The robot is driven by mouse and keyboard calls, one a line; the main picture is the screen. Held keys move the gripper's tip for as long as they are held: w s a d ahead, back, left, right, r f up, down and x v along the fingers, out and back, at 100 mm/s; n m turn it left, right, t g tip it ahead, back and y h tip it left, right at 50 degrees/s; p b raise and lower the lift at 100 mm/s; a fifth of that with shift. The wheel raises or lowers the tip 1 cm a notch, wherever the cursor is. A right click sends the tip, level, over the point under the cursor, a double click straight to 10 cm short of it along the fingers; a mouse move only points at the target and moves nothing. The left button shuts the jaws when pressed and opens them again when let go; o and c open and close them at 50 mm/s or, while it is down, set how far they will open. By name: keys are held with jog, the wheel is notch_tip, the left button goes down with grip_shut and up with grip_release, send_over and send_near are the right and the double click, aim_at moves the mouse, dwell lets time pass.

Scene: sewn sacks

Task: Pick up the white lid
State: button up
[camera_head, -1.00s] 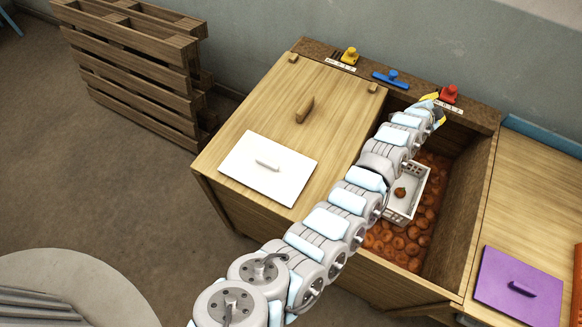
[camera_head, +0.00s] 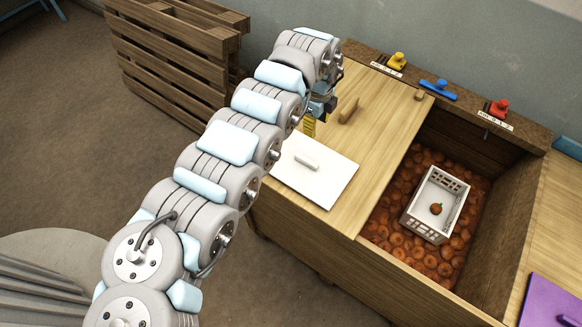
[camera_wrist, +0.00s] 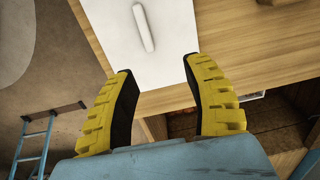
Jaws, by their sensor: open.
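The white lid (camera_head: 316,173) is a flat square panel with a white bar handle (camera_head: 306,161). It lies on the closed wooden cover at the left of the bin. In the wrist view the lid (camera_wrist: 172,45) is at the top, with its handle (camera_wrist: 143,28) beyond the fingertips. My gripper (camera_wrist: 157,72) is open and empty, its yellow fingers apart near the lid's edge. In the head view only part of my gripper (camera_head: 310,122) shows, above the lid's far left side, and my arm hides part of the lid.
The bin's open right half holds a white crate (camera_head: 408,222) with one round orange-brown item, among many similar ones. A wooden handle (camera_head: 348,110) stands on the cover (camera_head: 385,130). A purple lid (camera_head: 553,302) lies at the right. Yellow, blue and red knobs (camera_head: 499,107) line the back ledge.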

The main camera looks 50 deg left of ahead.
jog(key=s, duration=0.1)
send_over(307, 160)
jog(key=f, duration=1)
jog(key=shift+w+f, duration=0.25)
jog(key=shift+w, duration=0.15)
jog(key=shift+a+f, duration=0.1)
jog(key=shift+f, duration=0.55)
jog(key=shift+s+f, duration=0.2)
jog(key=shift+f, duration=1.25)
jog(key=shift+s+f, duration=0.2)
jog(key=shift+f, duration=1.2)
grip_shut()
